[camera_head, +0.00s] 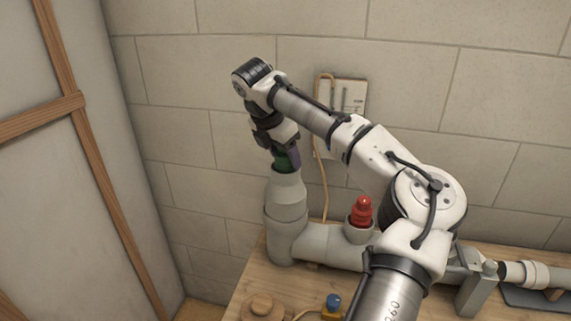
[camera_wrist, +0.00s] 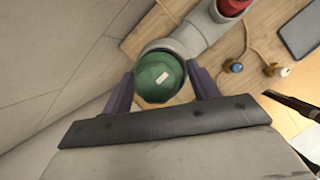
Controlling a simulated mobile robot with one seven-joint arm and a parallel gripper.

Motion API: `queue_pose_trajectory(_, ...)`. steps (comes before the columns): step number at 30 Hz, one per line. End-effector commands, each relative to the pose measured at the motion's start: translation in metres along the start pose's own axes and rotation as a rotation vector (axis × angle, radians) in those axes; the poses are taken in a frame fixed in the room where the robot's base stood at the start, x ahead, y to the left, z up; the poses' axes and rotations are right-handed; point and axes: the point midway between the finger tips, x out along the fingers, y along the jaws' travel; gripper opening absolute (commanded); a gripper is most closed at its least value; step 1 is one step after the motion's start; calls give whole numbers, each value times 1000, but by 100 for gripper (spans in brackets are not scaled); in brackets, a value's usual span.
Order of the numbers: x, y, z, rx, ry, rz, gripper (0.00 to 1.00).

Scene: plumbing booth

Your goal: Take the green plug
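The green plug (camera_head: 282,163) is in the mouth of the upright grey pipe (camera_head: 287,191) at the left end of the pipework. The wrist view shows the plug (camera_wrist: 160,76) from above, with a small pale label on its top. The pipe's grey rim shows around its far side. My gripper (camera_head: 281,151) is directly above the pipe, pointing down. Its two dark purple fingers (camera_wrist: 160,80) are on either side of the plug. The plug's lower part is hidden.
A red plug (camera_head: 362,211) stands in a shorter pipe opening to the right. A blue-topped fitting (camera_head: 333,303) and a round wooden piece (camera_head: 262,307) are at the front of the wooden bench. A block wall is close behind; a panel (camera_head: 345,98) hangs on it.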

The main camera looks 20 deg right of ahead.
Motion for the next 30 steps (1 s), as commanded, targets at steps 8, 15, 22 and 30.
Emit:
queue_pose_trajectory(8,0,0,0,0,0,0,23)
queue_pose_trajectory(15,-1,0,0,1,-2,2,10)
queue_pose_trajectory(22,-7,1,3,1,-3,3,10)
queue_pose_trajectory(30,-42,1,17,2,-3,5,10)
